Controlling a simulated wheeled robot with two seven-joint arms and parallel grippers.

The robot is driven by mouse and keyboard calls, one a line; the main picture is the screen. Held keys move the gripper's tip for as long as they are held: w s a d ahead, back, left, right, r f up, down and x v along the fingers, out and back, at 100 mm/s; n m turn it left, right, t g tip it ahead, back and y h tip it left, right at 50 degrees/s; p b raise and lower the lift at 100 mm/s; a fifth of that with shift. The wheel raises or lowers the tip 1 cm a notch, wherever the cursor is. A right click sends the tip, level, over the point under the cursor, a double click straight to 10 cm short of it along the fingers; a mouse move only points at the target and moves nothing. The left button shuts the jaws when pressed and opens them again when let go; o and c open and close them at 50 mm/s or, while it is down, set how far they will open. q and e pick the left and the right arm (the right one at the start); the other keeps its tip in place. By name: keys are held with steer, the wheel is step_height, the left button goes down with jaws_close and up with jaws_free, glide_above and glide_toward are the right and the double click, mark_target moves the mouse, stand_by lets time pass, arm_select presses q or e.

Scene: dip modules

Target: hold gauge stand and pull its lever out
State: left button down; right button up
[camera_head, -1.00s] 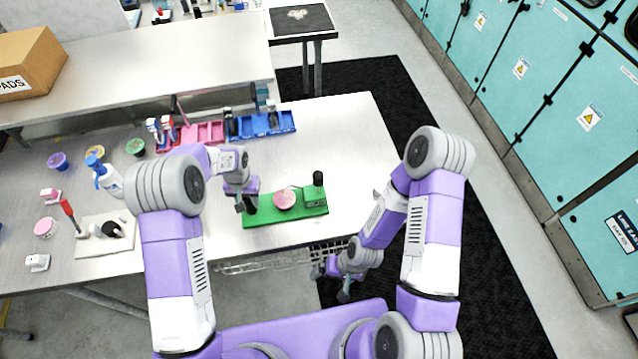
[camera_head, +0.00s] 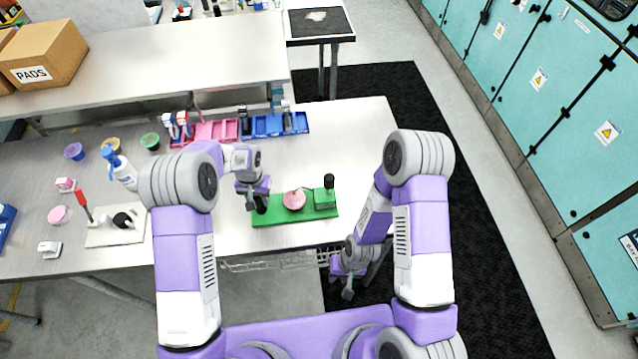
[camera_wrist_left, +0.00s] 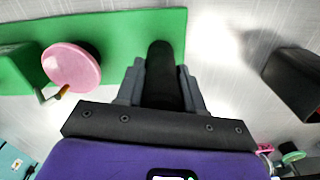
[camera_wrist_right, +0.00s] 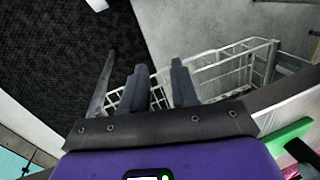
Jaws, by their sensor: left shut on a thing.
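The gauge stand has a green base (camera_head: 268,219) with a pink round disc (camera_head: 294,200) in its middle and a green block with a black knob (camera_head: 329,181) at its right end. In the left wrist view, a small metal rod with an orange part (camera_wrist_left: 60,93) sticks out by the pink disc (camera_wrist_left: 71,68). My left gripper (camera_head: 256,203) is at the left end of the base, shut on an upright black post (camera_wrist_left: 161,75). My right gripper (camera_head: 348,288) hangs past the table's front edge, apart from the stand. Its fingers (camera_wrist_right: 158,85) are open and empty.
Pink and blue bins (camera_head: 262,124) stand behind the stand. A white board (camera_head: 115,231) with a red-handled tool, a bottle (camera_head: 122,170) and several small cups lie to the left. A wire basket (camera_wrist_right: 222,75) hangs under the front edge near my right gripper. The table right of the stand is clear.

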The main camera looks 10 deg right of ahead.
steer(key=shift+w+d+r+n+h, duration=0.15)
steer(key=shift+w+n+h, duration=0.15)
steer(key=shift+w, duration=0.25)
steer(key=shift+w+d+r+n+h, duration=0.1)
steer(key=shift+w+r+n+h, duration=0.1)
steer(key=shift+w+h, duration=0.25)
jaws_close()
steer(key=w+a+r+h, duration=0.1)
steer(key=w+r, duration=0.2)
steer(key=w+a+r+n+t+h, duration=0.1)
steer(key=w+r, duration=0.2)
steer(key=w+r+t+h, duration=0.1)
steer(key=w+r+h, duration=0.1)
steer(key=w+r, duration=0.1)
steer(key=shift+w+a+r+n, duration=0.2)
steer(key=shift+w+a+n, duration=0.2)
steer(key=shift+w, duration=0.15)
steer(key=w+a+r+t, duration=0.2)
steer(key=a+r, duration=0.2)
steer(key=r, duration=0.3)
steer(key=w+a+r+t+h, duration=0.1)
steer(key=a+r, duration=0.3)
steer(key=r, duration=0.4)
steer(key=shift+w+a+t, duration=0.2)
steer(key=shift+w+t, duration=0.2)
steer(key=shift+t, duration=0.3)
steer(key=shift+h, duration=0.25)
